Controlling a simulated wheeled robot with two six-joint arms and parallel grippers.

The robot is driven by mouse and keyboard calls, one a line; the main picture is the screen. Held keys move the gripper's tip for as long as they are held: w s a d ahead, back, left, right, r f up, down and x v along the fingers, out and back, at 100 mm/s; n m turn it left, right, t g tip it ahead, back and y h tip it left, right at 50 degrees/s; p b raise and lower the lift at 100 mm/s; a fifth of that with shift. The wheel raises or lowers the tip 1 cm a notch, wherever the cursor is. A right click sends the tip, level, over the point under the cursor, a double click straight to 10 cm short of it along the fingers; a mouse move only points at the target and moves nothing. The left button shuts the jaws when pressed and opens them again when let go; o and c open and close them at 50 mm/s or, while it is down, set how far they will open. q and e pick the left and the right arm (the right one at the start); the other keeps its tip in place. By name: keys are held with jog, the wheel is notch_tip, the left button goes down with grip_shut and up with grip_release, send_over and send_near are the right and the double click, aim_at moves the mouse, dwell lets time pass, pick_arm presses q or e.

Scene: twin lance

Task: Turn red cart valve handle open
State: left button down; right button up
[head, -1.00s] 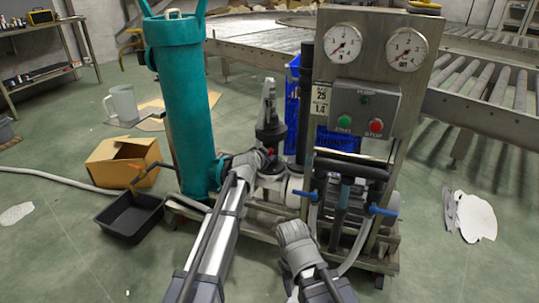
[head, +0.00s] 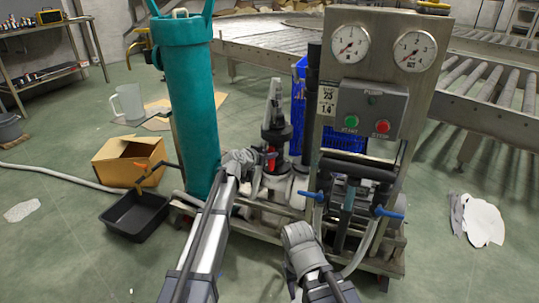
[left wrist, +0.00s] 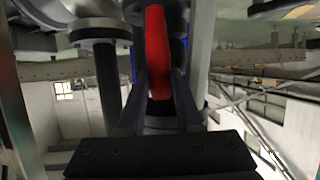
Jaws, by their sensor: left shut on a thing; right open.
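The red valve handle (left wrist: 156,50) stands upright between my left gripper's two dark fingers in the left wrist view. My left gripper (head: 265,156) is shut on it, beside the dark and grey valve body (head: 276,122) on the cart. In the head view the handle is mostly hidden by the gripper and wrist. The steel cart (head: 385,75) carries two gauges and a button panel. My right gripper (head: 291,281) is open and empty, low in front of the cart; its fingers are barely visible.
A teal cylinder (head: 190,100) stands close left of my left arm. Two blue handles (head: 390,213) are on the cart's right part. A black tray (head: 135,215) and cardboard box (head: 127,160) are on the floor at left. A roller conveyor (head: 490,90) stands behind.

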pick_arm(q)
jog(key=c, duration=0.6)
grip_release()
jog(key=p+v, duration=0.3)
jog(key=v, duration=0.5)
jog(key=shift+d, duration=0.1)
